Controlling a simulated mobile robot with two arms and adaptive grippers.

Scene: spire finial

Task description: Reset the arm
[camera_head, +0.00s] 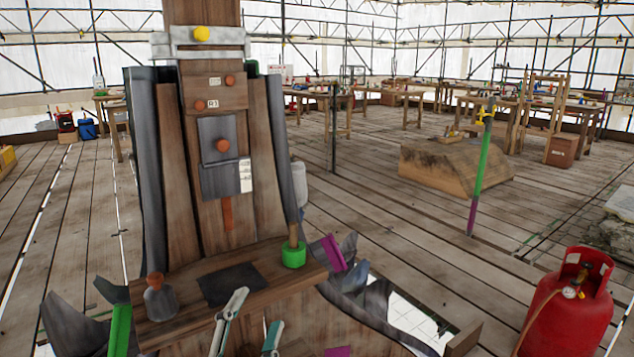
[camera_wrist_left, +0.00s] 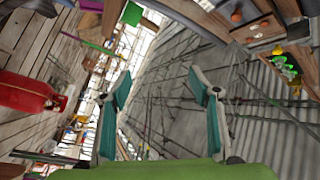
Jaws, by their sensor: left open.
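My left gripper (camera_head: 257,308) shows at the bottom of the head view, in front of the wooden ledge (camera_head: 185,318) of the spire. Its two teal-padded fingers stand apart with nothing between them. In the left wrist view the same gripper (camera_wrist_left: 158,82) is open and empty, with the scaffold and sheeting beyond it. The wooden spire post (camera_head: 208,150) rises behind the ledge. My right gripper does not show in either view.
A green-based mallet (camera_head: 294,254), a small grey bottle-like item (camera_head: 159,300) and a dark mat (camera_head: 231,284) are on the ledge. A red gas cylinder (camera_head: 568,312) stands at the right. Open plank floor (camera_head: 370,230) lies beyond.

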